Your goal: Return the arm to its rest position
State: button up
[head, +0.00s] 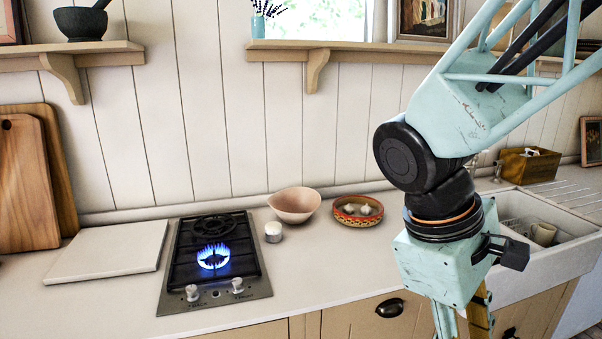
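My arm comes in from the upper right and bends down at a black joint in front of the counter. My gripper (461,322) hangs below its pale teal wrist block, in front of the cabinet fronts at the lower right. Its fingers run off the bottom edge of the picture, so the tips are hidden. I cannot tell whether it is open or shut, or whether it holds anything.
A two-burner gas hob (212,262) has its front burner lit with a blue flame. A white sink (545,264) lies behind my arm. Wooden shelves (350,50) hang above.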

jog(key=s+a+r+m+t+y+b, duration=0.2)
jog(key=s+a+r+m+t+y, duration=0.1)
jog(key=s+r+m, duration=0.3)
jog(key=shift+s+a+m+t+y, duration=0.35)
jog(key=shift+s+m+t+y, duration=0.15)
jog(key=shift+s+m+t, duration=0.45)
jog(key=shift+r, duration=0.15)
jog(key=shift+c, duration=0.5)
dwell(1.7)
